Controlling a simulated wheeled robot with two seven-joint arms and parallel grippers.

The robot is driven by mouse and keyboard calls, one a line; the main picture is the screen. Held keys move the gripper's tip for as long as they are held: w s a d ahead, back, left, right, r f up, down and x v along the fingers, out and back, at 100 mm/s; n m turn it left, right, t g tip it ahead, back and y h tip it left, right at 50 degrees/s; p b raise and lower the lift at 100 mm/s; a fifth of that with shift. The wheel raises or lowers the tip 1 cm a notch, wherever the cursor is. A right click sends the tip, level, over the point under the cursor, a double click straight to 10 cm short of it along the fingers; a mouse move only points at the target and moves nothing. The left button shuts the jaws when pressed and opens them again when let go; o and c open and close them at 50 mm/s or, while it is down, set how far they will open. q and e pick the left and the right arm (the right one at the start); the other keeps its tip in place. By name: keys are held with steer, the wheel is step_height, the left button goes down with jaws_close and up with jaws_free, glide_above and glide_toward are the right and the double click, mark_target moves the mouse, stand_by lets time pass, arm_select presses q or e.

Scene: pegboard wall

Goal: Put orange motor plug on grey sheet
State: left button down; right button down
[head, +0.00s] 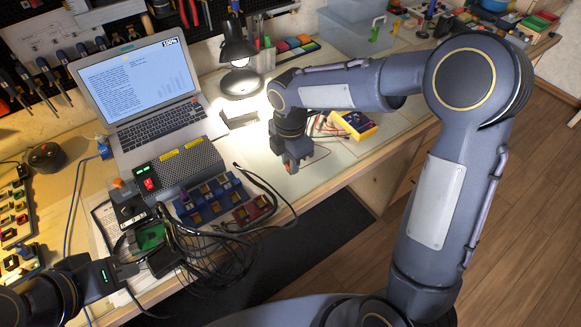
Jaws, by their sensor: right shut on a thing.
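My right gripper (291,163) points down over the right-hand part of the bench. It is shut on a small orange thing, the orange motor plug (289,157), which is mostly hidden by the fingers. Below and around it lies a pale, flat sheet (325,170), which looks like the grey sheet. I cannot tell whether the plug touches it. My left gripper (128,266) is at the lower left, beside a green circuit board (150,237); its fingers are too dark and small to read.
A laptop (150,90) stands at the back left, behind a grey power supply (185,165). Blue terminal blocks (210,197) and tangled black cables (225,255) lie in front. A yellow multimeter (355,125) is right of my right gripper. A black lamp (240,65) stands behind.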

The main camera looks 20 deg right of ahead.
steer(key=shift+f, duration=1.6)
steer(key=shift+f, duration=0.1)
steer(key=shift+f+b, duration=0.15)
steer(key=shift+b, duration=0.2)
steer(key=c, duration=1.3)
jaws_free()
